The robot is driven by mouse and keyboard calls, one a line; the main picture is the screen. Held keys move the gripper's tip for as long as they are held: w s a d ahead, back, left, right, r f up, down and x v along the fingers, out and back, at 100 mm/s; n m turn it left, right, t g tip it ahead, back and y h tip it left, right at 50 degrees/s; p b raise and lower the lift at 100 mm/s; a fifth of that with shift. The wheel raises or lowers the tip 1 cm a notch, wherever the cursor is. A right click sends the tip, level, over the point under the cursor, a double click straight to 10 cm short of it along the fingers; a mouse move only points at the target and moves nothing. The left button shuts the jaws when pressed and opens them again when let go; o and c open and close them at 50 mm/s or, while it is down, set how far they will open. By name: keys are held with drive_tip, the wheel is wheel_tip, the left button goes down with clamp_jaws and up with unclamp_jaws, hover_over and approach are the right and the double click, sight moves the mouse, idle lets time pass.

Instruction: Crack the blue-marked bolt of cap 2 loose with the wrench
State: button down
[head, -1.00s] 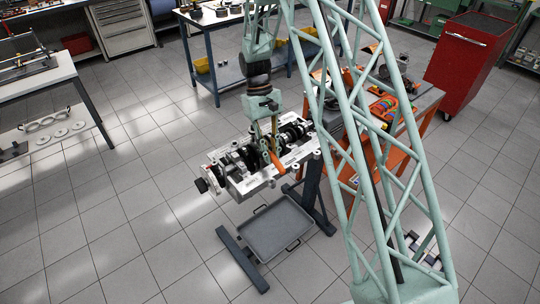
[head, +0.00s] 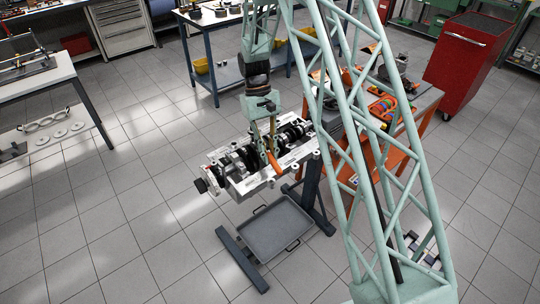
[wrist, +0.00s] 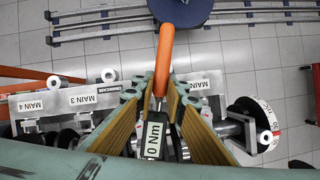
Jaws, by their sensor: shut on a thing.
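The torque wrench has an orange handle (wrist: 165,55) and a dark body with a display (wrist: 153,138) reading 0 Nm. My gripper (wrist: 160,95) is shut on the wrench, its tan-padded fingers on either side of the body. In the head view, my gripper (head: 268,146) points down at the middle of the engine block (head: 250,184), with the orange handle (head: 275,163) over the block's near edge. Labels for MAIN 3 (wrist: 83,99) and MAIN 4 (wrist: 31,105) show left of the wrench. Cap 2, its blue-marked bolt and the wrench's working end are hidden by my gripper.
The block sits on a dark stand (head: 312,185) above a grey drip tray (head: 272,235). An orange workbench (head: 370,152) with tools and parts stands right behind it. A red cabinet (head: 465,62) is at far right. Floor left of the block is clear.

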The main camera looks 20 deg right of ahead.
drive_tip(key=shift+a+m, duration=0.4)
drive_tip(key=shift+a, duration=0.1)
idle(0.5)
